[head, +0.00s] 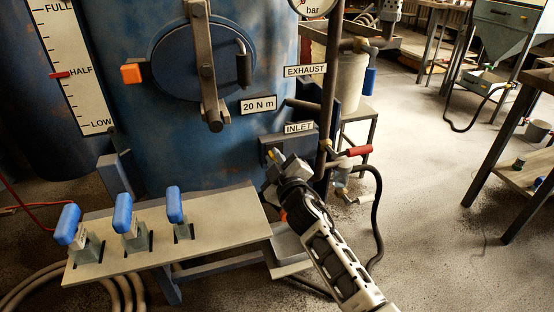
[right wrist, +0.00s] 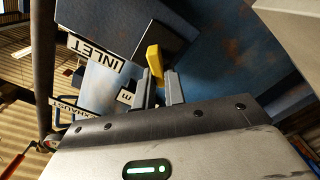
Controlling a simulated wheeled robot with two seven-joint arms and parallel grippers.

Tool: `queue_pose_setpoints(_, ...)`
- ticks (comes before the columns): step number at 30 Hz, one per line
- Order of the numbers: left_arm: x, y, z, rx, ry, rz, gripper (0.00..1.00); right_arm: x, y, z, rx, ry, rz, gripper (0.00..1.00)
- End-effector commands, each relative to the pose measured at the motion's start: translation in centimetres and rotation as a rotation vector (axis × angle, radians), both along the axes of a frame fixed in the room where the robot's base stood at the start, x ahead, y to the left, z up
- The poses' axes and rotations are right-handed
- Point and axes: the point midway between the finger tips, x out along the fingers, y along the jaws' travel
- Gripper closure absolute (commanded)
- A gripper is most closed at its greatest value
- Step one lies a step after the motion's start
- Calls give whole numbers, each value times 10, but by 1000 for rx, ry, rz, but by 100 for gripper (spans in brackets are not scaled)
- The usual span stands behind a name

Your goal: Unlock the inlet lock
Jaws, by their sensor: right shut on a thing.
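The inlet lock is a dark box (head: 268,151) on the blue pot, below the INLET label (head: 299,128). In the right wrist view the box (right wrist: 118,28) is at the top, with the INLET label (right wrist: 93,60) under it. A small yellow tab (right wrist: 153,57) sticks out at the box's edge. My right gripper (head: 275,170) is at the lower front of the box. In the wrist view its two fingers (right wrist: 160,88) are shut on the yellow tab's lower end. The tab is mostly hidden in the head view. My left gripper is out of view.
A red-handled valve (head: 358,151) and a dark upright pipe (head: 328,90) stand close to the right of my gripper. A black hose (head: 378,215) hangs beside my arm. A bench plate (head: 205,235) with three blue levers (head: 123,212) lies to the left.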

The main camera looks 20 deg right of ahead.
Motion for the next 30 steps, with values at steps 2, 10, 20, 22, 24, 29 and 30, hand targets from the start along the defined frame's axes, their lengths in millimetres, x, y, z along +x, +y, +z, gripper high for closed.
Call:
queue_pose_setpoints(2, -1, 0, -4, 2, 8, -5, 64, -1, 1, -3, -73, 0, 1, 100)
queue_pose_setpoints(10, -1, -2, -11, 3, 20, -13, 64, -1, 3, -8, -331, -7, 0, 100)
queue_pose_setpoints(20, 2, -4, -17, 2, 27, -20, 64, -1, 5, -13, -600, -16, 0, 100)
queue_pose_setpoints(22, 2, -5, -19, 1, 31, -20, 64, -1, 5, -14, -644, -17, 0, 100)
queue_pose_setpoints(24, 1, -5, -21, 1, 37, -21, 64, -1, 5, -14, -681, -18, 0, 100)
queue_pose_setpoints(29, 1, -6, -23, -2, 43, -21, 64, -1, 5, -15, -744, -21, 1, 100)
queue_pose_setpoints(30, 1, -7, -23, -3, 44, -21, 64, -1, 5, -15, -755, -22, 1, 100)
